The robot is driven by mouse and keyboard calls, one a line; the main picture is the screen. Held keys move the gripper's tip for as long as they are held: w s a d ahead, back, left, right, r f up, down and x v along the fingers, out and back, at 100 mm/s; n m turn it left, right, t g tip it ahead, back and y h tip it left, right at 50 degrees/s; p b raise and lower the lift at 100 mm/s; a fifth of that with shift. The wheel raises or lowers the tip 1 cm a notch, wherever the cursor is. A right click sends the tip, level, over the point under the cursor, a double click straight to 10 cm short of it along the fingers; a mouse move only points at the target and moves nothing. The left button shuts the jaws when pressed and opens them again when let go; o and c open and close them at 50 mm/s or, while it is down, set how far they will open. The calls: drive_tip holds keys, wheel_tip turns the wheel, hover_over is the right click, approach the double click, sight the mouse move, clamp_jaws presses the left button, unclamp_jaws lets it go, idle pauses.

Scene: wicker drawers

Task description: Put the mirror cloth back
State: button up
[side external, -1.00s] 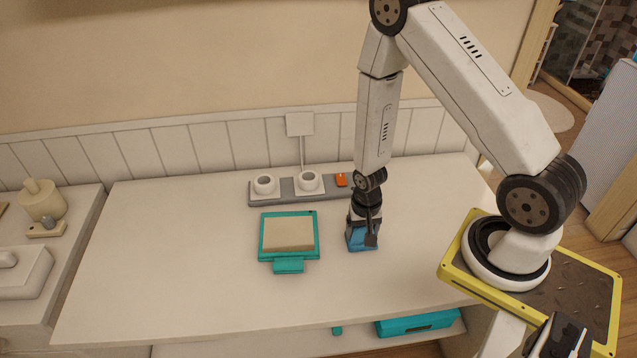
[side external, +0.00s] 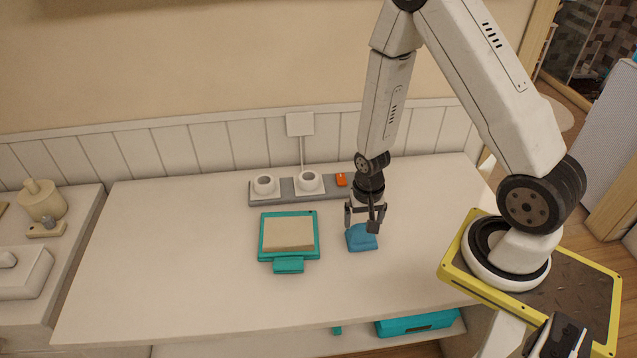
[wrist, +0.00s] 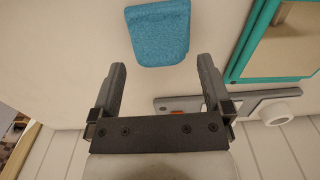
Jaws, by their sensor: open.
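The mirror cloth looks like a blue folded cloth (side external: 362,238) lying on the white table, right of the teal-framed mirror. It also shows in the wrist view (wrist: 158,35), beyond my fingertips. My gripper (side external: 364,222) is open and empty, just above the cloth, pointing down. In the wrist view my two fingers (wrist: 162,72) are spread wide with nothing between them. The teal-framed mirror (side external: 263,240) lies flat with a tan face and a tab at its front. Its edge shows at the right of the wrist view (wrist: 243,62).
A grey strip (side external: 287,194) with two white round holders and an orange piece (side external: 341,180) lies behind the mirror. A teal drawer (side external: 415,324) shows below the table's front edge. The table's left part is clear. A side counter (side external: 30,312) stands at the left.

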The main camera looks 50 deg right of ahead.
sight(363, 225)
wheel_tip(363, 225, up, 8)
idle(0.6)
idle(0.6)
drive_tip(key=a+r+n+t, duration=0.2)
drive_tip(key=a+r+n, duration=0.5)
drive_tip(key=r+n, duration=0.2)
drive_tip(key=shift+s+r+t, duration=0.2)
drive_tip(key=shift+r+t, duration=0.1)
drive_tip(key=shift+r, duration=0.4)
